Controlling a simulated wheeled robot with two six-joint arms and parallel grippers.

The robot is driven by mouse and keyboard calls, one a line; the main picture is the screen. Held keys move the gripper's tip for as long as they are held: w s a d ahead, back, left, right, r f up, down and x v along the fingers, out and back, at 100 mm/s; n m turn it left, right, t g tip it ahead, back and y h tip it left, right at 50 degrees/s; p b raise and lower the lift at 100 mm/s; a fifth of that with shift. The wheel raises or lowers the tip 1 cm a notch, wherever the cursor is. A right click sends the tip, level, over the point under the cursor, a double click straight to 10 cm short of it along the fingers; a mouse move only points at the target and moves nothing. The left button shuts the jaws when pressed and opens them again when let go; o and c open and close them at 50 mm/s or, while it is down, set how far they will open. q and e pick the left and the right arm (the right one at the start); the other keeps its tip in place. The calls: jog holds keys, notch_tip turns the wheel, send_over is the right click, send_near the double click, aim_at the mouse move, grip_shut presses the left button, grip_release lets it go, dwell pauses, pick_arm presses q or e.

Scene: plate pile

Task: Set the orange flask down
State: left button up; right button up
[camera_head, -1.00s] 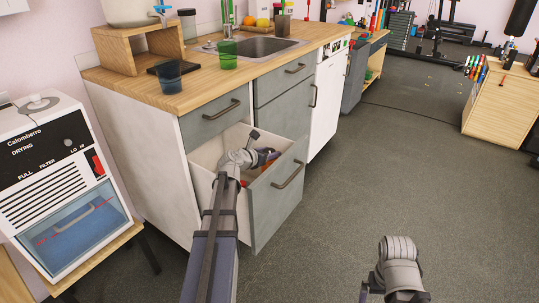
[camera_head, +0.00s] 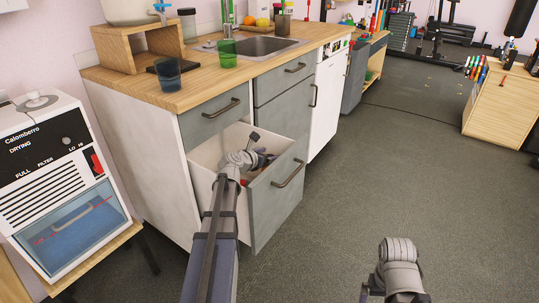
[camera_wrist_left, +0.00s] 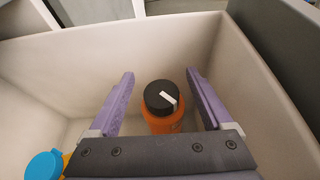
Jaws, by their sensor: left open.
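The orange flask (camera_wrist_left: 162,122) with a black cap bearing a white mark shows in the left wrist view. It appears to stand upright on the floor of the open drawer (camera_head: 281,191). My left gripper (camera_wrist_left: 160,76) is open, its purple fingers spread on either side of the flask with gaps to both sides. In the head view my left arm reaches down into the drawer, and the flask is mostly hidden there. My right arm (camera_head: 398,268) is at the lower right, with its gripper mostly out of frame.
A blue-capped bottle (camera_wrist_left: 44,165) with some yellow is in the drawer at the lower left of the wrist view. The drawer walls stand close around my left gripper. The counter (camera_head: 205,88) above holds cups and a sink. The floor to the right is clear.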

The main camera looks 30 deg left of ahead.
pick_arm(q)
jog(key=shift+r, duration=0.25)
jog(key=shift+r+p, duration=0.5)
jog(key=shift+p, duration=0.25)
jog(key=d+p+v, duration=0.1)
jog(key=p+v, duration=0.3)
jog(key=v, duration=0.8)
jog(key=shift+a+f, duration=0.15)
jog(key=shift+a, duration=0.25)
